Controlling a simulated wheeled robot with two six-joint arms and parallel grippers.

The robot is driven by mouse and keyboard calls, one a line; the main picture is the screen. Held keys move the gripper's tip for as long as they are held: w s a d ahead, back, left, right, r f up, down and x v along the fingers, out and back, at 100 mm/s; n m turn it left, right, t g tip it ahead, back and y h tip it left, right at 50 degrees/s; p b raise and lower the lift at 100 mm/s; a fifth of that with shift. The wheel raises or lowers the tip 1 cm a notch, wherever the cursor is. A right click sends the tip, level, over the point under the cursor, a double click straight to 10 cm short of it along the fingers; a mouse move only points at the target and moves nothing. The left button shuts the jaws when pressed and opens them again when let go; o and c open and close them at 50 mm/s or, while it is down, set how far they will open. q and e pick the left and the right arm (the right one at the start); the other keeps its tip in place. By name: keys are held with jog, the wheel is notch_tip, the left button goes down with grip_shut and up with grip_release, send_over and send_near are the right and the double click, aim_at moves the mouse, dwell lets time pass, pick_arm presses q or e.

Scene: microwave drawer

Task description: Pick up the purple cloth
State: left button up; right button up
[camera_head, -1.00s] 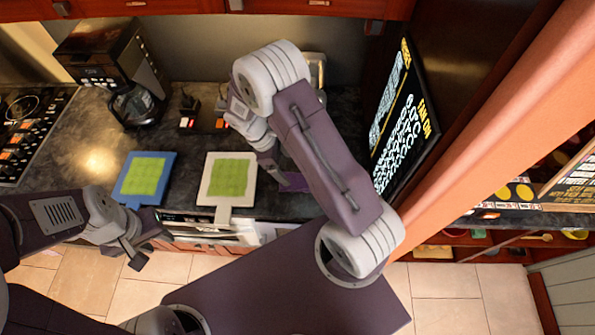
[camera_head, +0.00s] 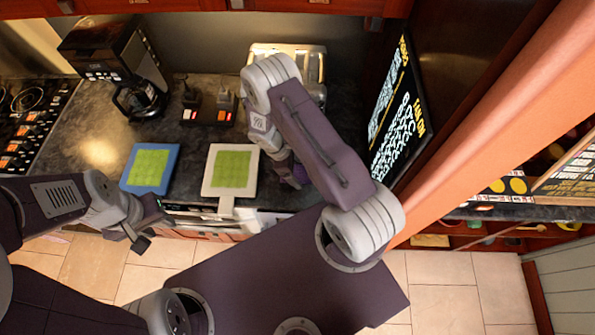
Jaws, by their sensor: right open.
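The purple cloth (camera_head: 299,173) lies on the dark counter, right of the light board with a green square. My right arm hides most of it, and only a small purple patch shows. My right gripper (camera_head: 286,171) points down at the cloth from above and is open. I cannot tell whether it touches the cloth. My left gripper (camera_head: 149,225) is open and empty in front of the counter's front edge, well left of the cloth.
A blue-framed board (camera_head: 150,168) and a light-framed board (camera_head: 230,171) lie on the counter. A dark menu board (camera_head: 402,120) stands close on the right.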

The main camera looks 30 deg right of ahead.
aim_at(297, 172)
jog(key=shift+a+r, duration=0.1)
jog(key=shift+a, duration=0.1)
jog(key=c, duration=1.5)
jog(key=shift+o, duration=0.2)
jog(key=shift+d, duration=0.1)
jog(key=shift+r, duration=0.15)
jog(key=r+b, duration=0.1)
jog(key=r, duration=0.1)
jog(key=r+b, duration=0.1)
jog(key=r, duration=0.1)
jog(key=shift+s, duration=0.2)
jog(key=s+r+b, duration=0.1)
jog(key=s+r, duration=0.2)
jog(key=s, duration=0.2)
jog(key=s+d+r+b, duration=0.1)
jog(key=s+r, duration=0.2)
jog(key=s, duration=0.3)
jog(key=shift+s+d+r, duration=0.15)
jog(key=shift+r, duration=0.2)
